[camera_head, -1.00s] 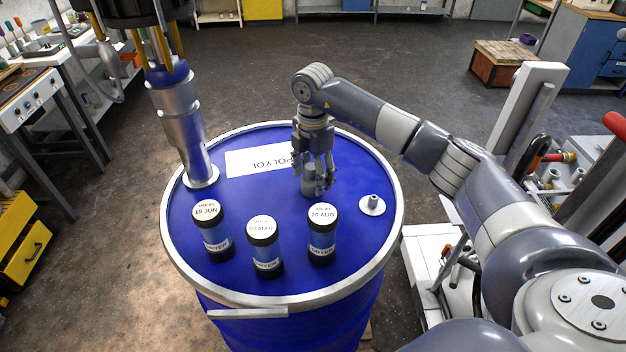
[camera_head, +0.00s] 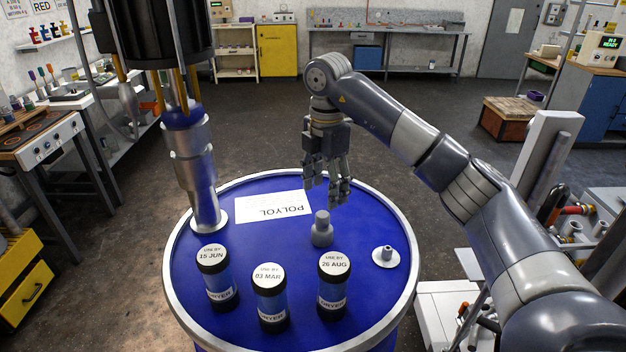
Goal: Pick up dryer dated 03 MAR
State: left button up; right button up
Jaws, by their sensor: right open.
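The dryer dated 03 MAR (camera_head: 270,297) is a dark cylinder with a white-topped cap and a DRYER label. It stands upright on the blue drum lid, in the middle of a row near the front. The 15 JUN dryer (camera_head: 217,278) stands to its left and the 26 AUG dryer (camera_head: 333,286) to its right. My right gripper (camera_head: 326,189) is open and points down, behind the row and to the right of the 03 MAR dryer. It is empty, above a small grey plug (camera_head: 321,229) on the lid. My left gripper is not in view.
The blue drum (camera_head: 372,222) has a raised metal rim. A metal pump tube (camera_head: 196,165) rises from the lid at the left. A white POLYOL label (camera_head: 273,206) lies behind the row. A small round fitting (camera_head: 387,256) sits at the right.

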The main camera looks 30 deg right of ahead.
aim_at(269, 280)
jog(key=k, duration=1.5)
